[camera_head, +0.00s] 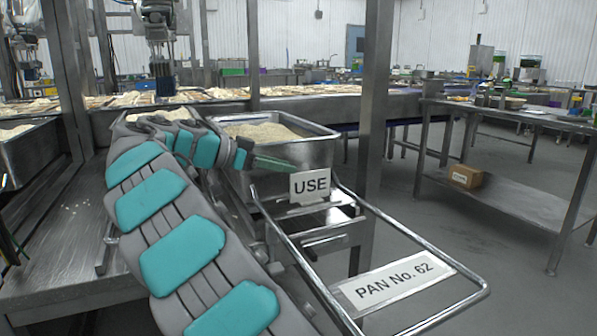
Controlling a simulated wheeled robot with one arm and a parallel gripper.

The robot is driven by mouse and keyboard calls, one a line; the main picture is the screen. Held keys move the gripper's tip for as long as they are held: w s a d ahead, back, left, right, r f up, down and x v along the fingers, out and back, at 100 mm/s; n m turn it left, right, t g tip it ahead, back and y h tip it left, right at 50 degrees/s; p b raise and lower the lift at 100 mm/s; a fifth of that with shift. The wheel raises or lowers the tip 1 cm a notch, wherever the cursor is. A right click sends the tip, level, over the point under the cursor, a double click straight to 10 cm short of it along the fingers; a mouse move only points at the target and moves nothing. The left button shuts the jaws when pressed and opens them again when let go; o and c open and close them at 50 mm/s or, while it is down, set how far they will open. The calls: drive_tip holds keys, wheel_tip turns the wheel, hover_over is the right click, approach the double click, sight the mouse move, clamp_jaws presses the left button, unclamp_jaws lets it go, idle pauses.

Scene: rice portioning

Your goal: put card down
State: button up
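A white card reading "USE" (310,186) stands upright at the front of a steel pan of rice (322,150), low against its near wall. My arm reaches in from the bottom, and my gripper (288,165) is at the pan's front side. Its greenish fingers point right and end by the card's upper left corner. They look close together, but I cannot tell whether they grip the card or only lie beside it. The card's lower edge is near the metal ledge below the pan; contact is unclear.
A tubular frame (470,270) carries a plate reading "PAN No. 62" (391,283) at front right. A steel post (374,130) stands right of the pan. A steel table (500,190) with a small box (466,177) on its lower shelf is farther right. Open floor lies between.

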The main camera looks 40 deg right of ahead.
drive_tip(key=shift+v, duration=2.85)
